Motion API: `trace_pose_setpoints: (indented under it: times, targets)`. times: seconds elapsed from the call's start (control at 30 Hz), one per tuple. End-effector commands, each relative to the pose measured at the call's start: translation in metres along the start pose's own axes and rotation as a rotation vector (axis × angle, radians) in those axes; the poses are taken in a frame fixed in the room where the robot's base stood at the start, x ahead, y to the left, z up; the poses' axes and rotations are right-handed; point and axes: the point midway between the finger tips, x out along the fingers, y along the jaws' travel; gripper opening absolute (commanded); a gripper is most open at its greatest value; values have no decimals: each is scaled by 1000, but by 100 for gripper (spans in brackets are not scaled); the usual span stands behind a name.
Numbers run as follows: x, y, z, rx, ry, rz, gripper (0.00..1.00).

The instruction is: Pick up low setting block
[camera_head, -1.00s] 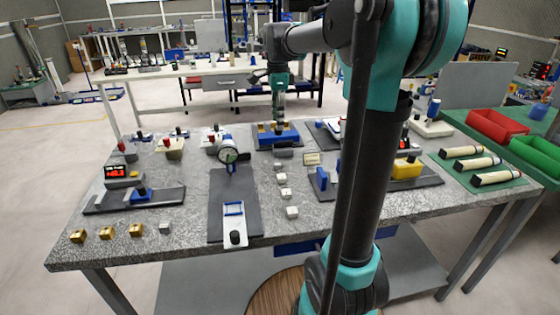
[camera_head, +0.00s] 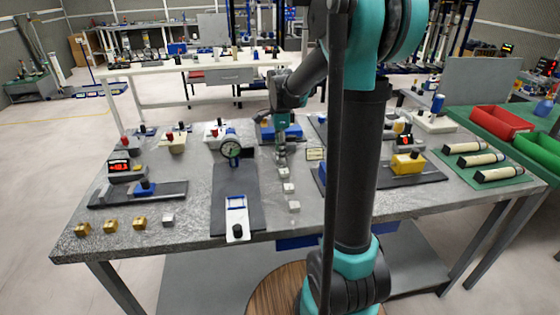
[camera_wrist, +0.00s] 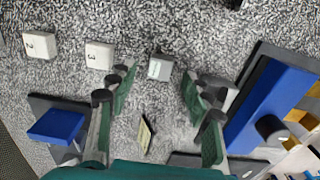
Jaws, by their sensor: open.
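Small pale setting blocks stand in a line on the grey table; three are clear in the head view, the far one (camera_head: 282,173), a middle one (camera_head: 288,188) and a near one (camera_head: 294,206). I cannot tell which is the low one. My gripper (camera_head: 281,153) is above the far end of this line. In the wrist view my gripper (camera_wrist: 160,88) is open and empty, with a grey-topped block (camera_wrist: 160,67) between and just beyond its fingertips. Two whiter numbered blocks (camera_wrist: 98,55) (camera_wrist: 40,45) lie to its left. Another pale block (camera_wrist: 230,97) is partly hidden behind the right finger.
A blue fixture (camera_wrist: 270,100) is close to the right finger, and a blue block on a dark base (camera_wrist: 57,126) is left. A dial gauge stand (camera_head: 231,150) stands left of the line. Gold blocks (camera_head: 110,225) sit front left.

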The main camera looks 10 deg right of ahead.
Motion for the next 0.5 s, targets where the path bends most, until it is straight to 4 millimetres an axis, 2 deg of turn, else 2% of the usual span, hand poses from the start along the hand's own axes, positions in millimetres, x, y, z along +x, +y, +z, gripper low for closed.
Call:
trace_pose_setpoints:
  times: [0.1, 0.2, 0.43, 0.5]
  targets:
    - [16, 0, 0, 0, 0, 0, 50]
    - [22, 0, 0, 0, 0, 0, 50]
    - [24, 0, 0, 0, 0, 0, 50]
    - [24, 0, 0, 0, 0, 0, 44]
